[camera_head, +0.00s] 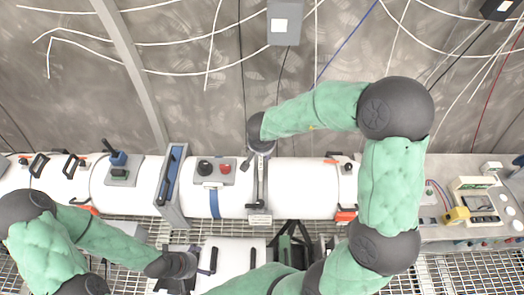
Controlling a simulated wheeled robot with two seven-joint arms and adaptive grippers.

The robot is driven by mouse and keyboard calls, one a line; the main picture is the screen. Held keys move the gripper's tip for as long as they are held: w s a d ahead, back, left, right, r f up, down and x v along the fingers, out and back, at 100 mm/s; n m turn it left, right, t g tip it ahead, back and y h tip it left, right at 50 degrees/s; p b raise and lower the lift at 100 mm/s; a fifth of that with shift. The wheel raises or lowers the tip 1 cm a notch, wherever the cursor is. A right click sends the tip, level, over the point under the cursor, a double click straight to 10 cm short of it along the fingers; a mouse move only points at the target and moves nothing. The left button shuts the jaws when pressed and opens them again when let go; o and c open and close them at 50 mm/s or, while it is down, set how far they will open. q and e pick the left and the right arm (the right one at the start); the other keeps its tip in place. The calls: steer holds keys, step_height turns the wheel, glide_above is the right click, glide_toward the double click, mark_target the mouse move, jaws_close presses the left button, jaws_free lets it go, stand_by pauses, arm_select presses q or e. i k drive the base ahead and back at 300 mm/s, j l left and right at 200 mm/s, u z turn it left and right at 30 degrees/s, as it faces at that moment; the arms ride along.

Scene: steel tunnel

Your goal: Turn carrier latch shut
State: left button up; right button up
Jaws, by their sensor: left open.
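I cannot tell for certain which part is the carrier latch. A white box-like unit (232,250) at the bottom centre bears a dark upright bar at its left and another dark bar (252,258) at its right. My left gripper (194,264) is low, at the left edge of this unit, close to the left bar; it is open, and contact cannot be told. My right arm reaches over the white tube, and its gripper (261,150) points down at the tube's upper edge, above a grey upright lever-like part (260,188). Its fingers are too small to make out.
A bench with a yellow part (456,215) stands at right. Cables hang on the wall behind.

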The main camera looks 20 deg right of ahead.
mark_target(260, 204)
steer(key=k, duration=1)
